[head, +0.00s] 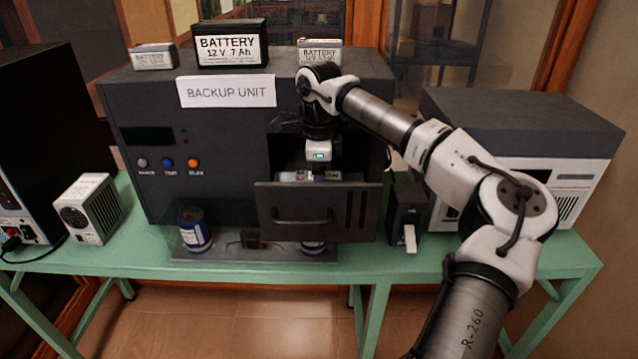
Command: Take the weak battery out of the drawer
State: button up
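The dark drawer (280,222) of the backup unit (160,110) is pulled out, with its handle facing me. My gripper (318,158) points down into the drawer from above, and a small green light shows on its hand. Its fingertips are hidden or too small to make out, so I cannot tell if they are open or shut on anything. Small pale and dark contents (298,177) show just over the drawer's front edge, beside and below the gripper. I cannot tell which of them is the weak battery.
A large black-and-white battery (231,50) stands on the unit between two smaller grey ones (153,57) (320,52). Blue cylinders (194,232) stand on a low plate below. A small black box (407,210) is right of the drawer. The green bench's front edge is mostly clear.

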jog(key=shift+c, duration=0.3)
jog(key=shift+r, duration=0.1)
grip_shut()
